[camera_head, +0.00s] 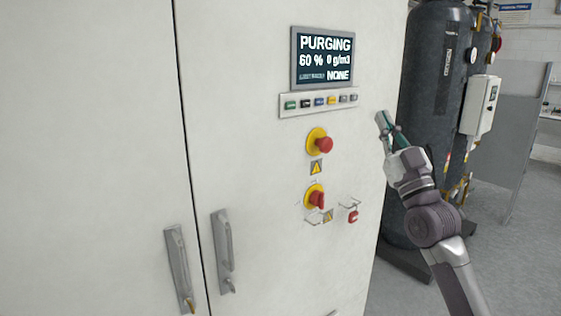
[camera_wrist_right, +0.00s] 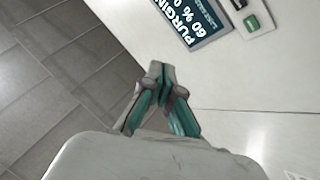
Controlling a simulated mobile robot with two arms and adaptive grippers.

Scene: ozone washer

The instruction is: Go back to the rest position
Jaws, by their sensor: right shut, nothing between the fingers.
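My right gripper (camera_head: 384,124) is shut and empty in the head view, raised beside the right edge of the white cabinet (camera_head: 240,150). It is to the right of the display (camera_head: 322,58), the button row (camera_head: 318,102) and the red emergency stop (camera_head: 323,145), apart from them. In the right wrist view the right gripper (camera_wrist_right: 158,76) has its fingertips together, with the cabinet front and part of the display (camera_wrist_right: 190,20) beyond. The display reads PURGING, 60 %, 0 g/m3 and NONE. My left gripper is in neither view.
Two door handles (camera_head: 223,250) (camera_head: 178,268) stick out at the lower left. A dark tank (camera_head: 432,90) with a white box (camera_head: 480,106) stands behind my right arm. Grey floor (camera_head: 515,265) is open at the right.

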